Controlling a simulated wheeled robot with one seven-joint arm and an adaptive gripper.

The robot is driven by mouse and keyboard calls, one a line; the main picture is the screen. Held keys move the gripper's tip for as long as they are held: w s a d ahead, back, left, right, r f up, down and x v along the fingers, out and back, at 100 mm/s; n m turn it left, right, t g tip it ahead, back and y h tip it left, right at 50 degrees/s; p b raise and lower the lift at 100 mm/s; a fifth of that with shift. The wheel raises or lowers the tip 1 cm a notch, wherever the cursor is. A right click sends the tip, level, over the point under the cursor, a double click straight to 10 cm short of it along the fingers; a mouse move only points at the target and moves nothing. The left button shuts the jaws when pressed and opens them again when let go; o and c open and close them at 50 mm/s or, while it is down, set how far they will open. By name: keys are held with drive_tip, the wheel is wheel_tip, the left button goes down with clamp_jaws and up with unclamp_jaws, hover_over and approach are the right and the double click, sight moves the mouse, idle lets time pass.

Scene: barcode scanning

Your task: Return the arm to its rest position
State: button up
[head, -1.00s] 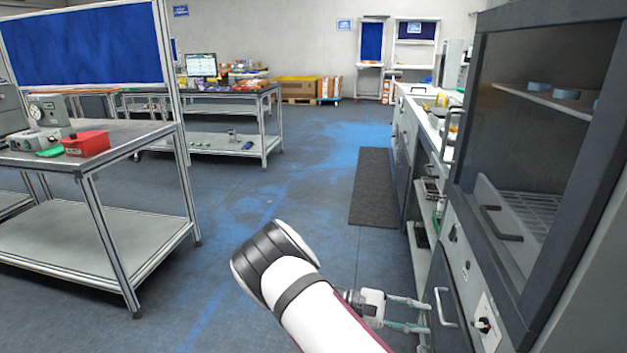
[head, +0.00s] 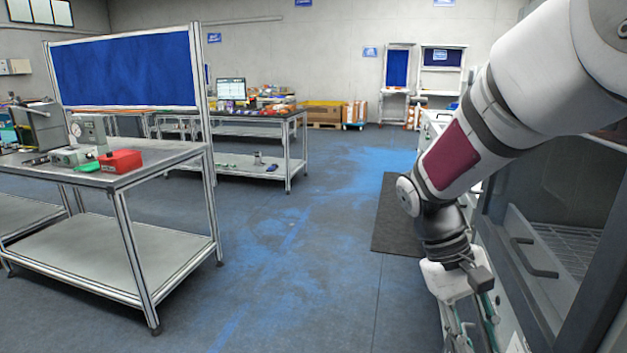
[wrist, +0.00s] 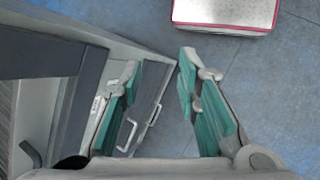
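My arm reaches in from the upper right of the head view and bends down at the wrist. My gripper (head: 472,328) hangs fingers-down at the lower right, its tips close to the bottom edge of the picture. In the wrist view my gripper (wrist: 157,72) has its two green-padded fingers spread apart with nothing between them. How far the fingers are from the cabinet is hard to tell.
A dark glass-fronted cabinet (head: 560,240) stands close on the right, with protruding handles. A metal workbench (head: 150,178) with a red bin (head: 121,161) stands on the left. The blue-grey floor (head: 290,270) between them is clear. A dark mat (head: 398,225) lies ahead.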

drive_tip(key=s+a+r+t+y, duration=0.2)
drive_tip(key=s+a+r+t, duration=0.1)
drive_tip(key=s, duration=0.6)
drive_tip(key=s+a+r+t+y, duration=0.2)
drive_tip(key=s+r+t, duration=0.2)
drive_tip(key=s, duration=0.5)
wheel_tip(320, 180, up, 14)
drive_tip(key=t+p, duration=0.2)
drive_tip(key=p, duration=1)
drive_tip(key=shift+w+f+m, duration=0.2)
drive_tip(key=shift+f+m, duration=0.05)
drive_tip(key=shift+m, duration=0.15)
